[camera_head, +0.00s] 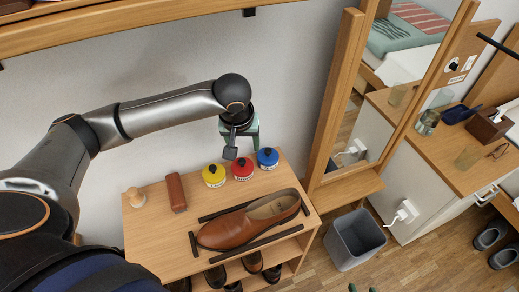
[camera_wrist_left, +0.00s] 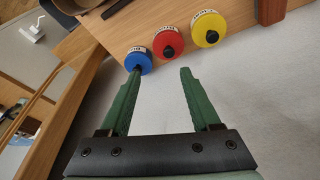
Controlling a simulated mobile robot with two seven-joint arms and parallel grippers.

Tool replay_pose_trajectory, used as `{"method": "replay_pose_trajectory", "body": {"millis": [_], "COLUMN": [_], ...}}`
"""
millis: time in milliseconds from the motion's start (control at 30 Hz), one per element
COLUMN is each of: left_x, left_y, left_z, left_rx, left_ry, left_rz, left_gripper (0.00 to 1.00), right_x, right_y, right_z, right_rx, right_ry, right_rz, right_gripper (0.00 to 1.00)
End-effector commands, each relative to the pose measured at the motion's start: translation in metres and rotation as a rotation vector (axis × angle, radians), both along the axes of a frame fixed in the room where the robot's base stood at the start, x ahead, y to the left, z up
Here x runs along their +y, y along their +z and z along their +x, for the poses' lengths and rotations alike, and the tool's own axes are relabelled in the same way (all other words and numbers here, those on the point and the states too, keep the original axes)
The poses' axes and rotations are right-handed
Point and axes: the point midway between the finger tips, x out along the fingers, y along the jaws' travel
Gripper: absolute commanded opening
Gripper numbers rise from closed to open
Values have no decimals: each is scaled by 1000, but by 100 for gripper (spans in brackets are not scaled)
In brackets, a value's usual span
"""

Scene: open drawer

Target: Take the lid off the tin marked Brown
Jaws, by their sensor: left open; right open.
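Three small round tins with lids and dark knobs stand in a row at the back of the wooden bench: yellow (camera_head: 214,176), red (camera_head: 242,169) and blue (camera_head: 268,158). They also show in the left wrist view as yellow (camera_wrist_left: 208,28), red (camera_wrist_left: 168,42) and blue (camera_wrist_left: 139,61). Each has a white label band; I cannot read surely which says Brown. My left gripper (camera_head: 241,135) is open and empty, above and behind the red and blue tins. In the left wrist view one fingertip overlaps the blue tin's edge. My right gripper (camera_head: 362,289) shows only green fingertips, open, at the bottom edge.
A brown shoe (camera_head: 252,220) lies between dark bars on the bench (camera_head: 160,240). A red-brown block (camera_head: 176,192) and a wooden knob-shaped piece (camera_head: 136,198) stand left of the tins. A mirror frame (camera_head: 333,95) rises to the right, with a grey bin (camera_head: 353,240) below.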

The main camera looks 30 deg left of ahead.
Motion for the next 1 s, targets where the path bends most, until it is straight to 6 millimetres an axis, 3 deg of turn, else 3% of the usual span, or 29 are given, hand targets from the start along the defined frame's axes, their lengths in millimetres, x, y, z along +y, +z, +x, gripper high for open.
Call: {"method": "replay_pose_trajectory", "body": {"millis": [67, 400, 667, 1000], "left_x": [8, 16, 21, 32], "left_y": [3, -54, -73, -113], "left_z": [-2, 11, 16, 27], "left_rx": [19, 24, 22, 21], "left_ry": [27, 34, 32, 29], "left_rz": [17, 20, 20, 19], "left_gripper": [64, 64, 64, 64], "right_x": [0, -2, -3, -4], "right_y": [-2, -17, -21, -33], "right_z": [-4, -6, -6, -6], "right_rx": [21, 21, 20, 18], "right_ry": [-1, -3, -3, -5], "right_rz": [0, -3, -5, -7], "right_gripper": [50, 50, 50, 50]}}
